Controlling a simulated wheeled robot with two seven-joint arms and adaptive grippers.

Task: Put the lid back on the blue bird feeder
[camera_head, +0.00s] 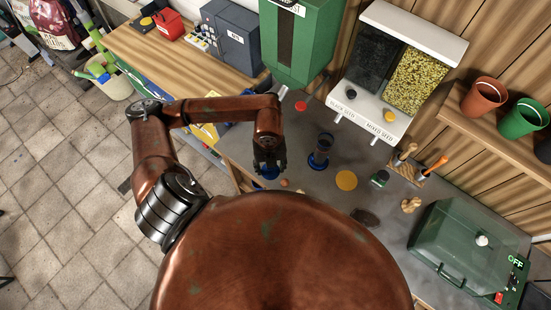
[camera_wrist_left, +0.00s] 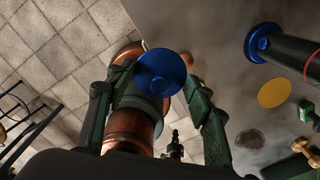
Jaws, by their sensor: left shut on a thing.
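The blue bird feeder (camera_head: 324,145) stands on the grey bench, a dark clear tube with a blue base. It also shows at the upper right of the left wrist view (camera_wrist_left: 294,50). My left gripper (camera_head: 268,165) is shut on the round blue lid (camera_head: 267,173), to the left of the feeder and apart from it. In the left wrist view the lid (camera_wrist_left: 161,73) is a flat blue disc between the fingers. My right gripper is not in view.
A seed dispenser (camera_head: 385,110) and a green cabinet (camera_head: 300,40) stand behind. A green-lidded machine (camera_head: 465,245) is at the lower right.

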